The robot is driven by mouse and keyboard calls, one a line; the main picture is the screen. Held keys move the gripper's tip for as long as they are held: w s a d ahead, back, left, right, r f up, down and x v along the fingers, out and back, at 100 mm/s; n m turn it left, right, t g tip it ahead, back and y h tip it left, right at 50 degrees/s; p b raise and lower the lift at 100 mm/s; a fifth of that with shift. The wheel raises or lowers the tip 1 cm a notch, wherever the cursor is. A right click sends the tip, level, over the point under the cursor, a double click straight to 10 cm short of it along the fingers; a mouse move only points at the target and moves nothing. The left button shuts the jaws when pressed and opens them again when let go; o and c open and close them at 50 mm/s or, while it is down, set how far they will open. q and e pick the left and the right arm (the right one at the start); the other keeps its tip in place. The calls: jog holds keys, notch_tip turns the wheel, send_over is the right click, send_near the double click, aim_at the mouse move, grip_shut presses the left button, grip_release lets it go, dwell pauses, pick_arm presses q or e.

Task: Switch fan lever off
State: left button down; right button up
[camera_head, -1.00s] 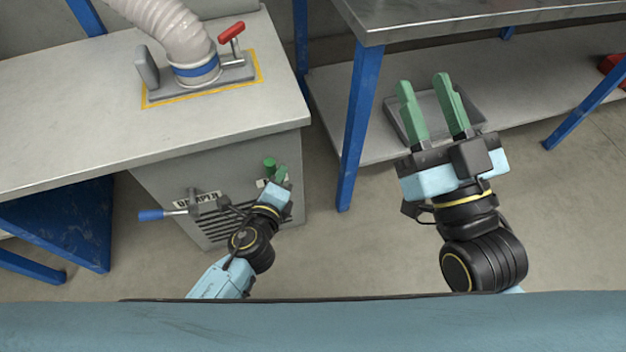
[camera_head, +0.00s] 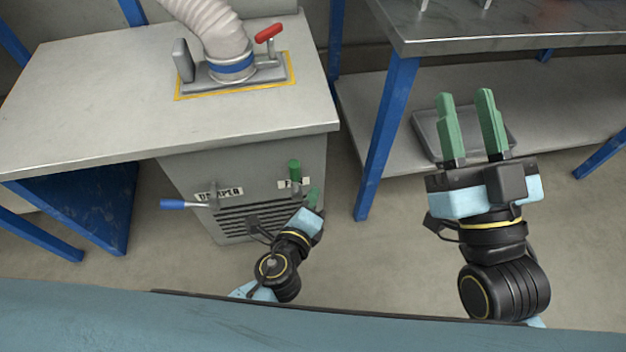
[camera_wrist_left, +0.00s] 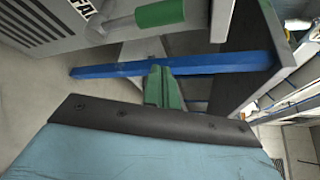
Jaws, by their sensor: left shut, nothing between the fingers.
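The fan lever has a green handle (camera_head: 294,168) on the right of the grey cabinet's front, pointing up beside a label (camera_head: 293,184) partly covered, reading "F". In the left wrist view its handle (camera_wrist_left: 160,13) crosses the top, on a grey rod, near a label (camera_wrist_left: 85,9) reading "FA". My left gripper (camera_head: 313,196) is shut and empty, just below and to the right of the handle. In the left wrist view its green fingers (camera_wrist_left: 163,86) appear apart from the handle. My right gripper (camera_head: 470,110) is open and empty, out to the right.
A damper lever with a blue handle (camera_head: 172,204) sticks out left from the cabinet (camera_head: 235,166). A hose fitting with a red-handled lever (camera_head: 268,33) stands on the worktop (camera_head: 100,115). A blue table leg (camera_head: 385,140) and a lower shelf with a grey tray (camera_head: 428,130) are to the right.

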pick_arm(q)
jog(key=shift+s+a, duration=0.25)
jog(key=shift+s, duration=0.95)
jog(key=shift+s+a, duration=0.25)
jog(key=shift+s, duration=0.9)
